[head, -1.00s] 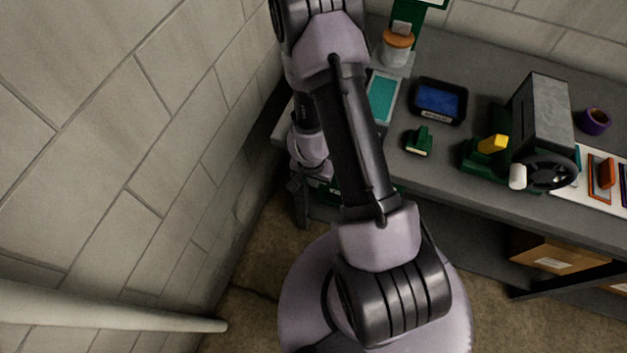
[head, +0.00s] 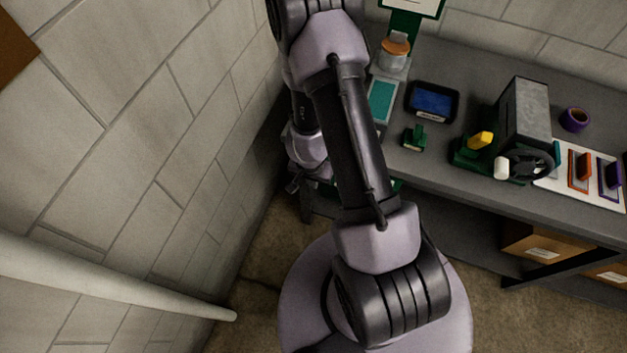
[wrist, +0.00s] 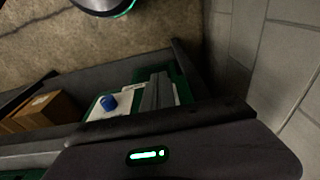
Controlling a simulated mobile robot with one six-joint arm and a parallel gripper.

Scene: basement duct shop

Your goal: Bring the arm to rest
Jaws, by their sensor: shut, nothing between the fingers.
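My arm (head: 345,140) stands folded in the head view, with its upper link running up the picture and its wrist hanging beyond it, close to the left wall. My gripper (head: 293,186) shows small and dark at the wrist's lower end, beside the bench's left end, partly hidden by its own wrist. It is shut and holds nothing. In the wrist view, the dark hand with a green light fills the bottom, and grey finger shapes (wrist: 156,92) reach up from it.
Cardboard boxes (head: 540,242) sit below. A block wall (head: 140,130) and pale pipe (head: 110,280) are close on the left.

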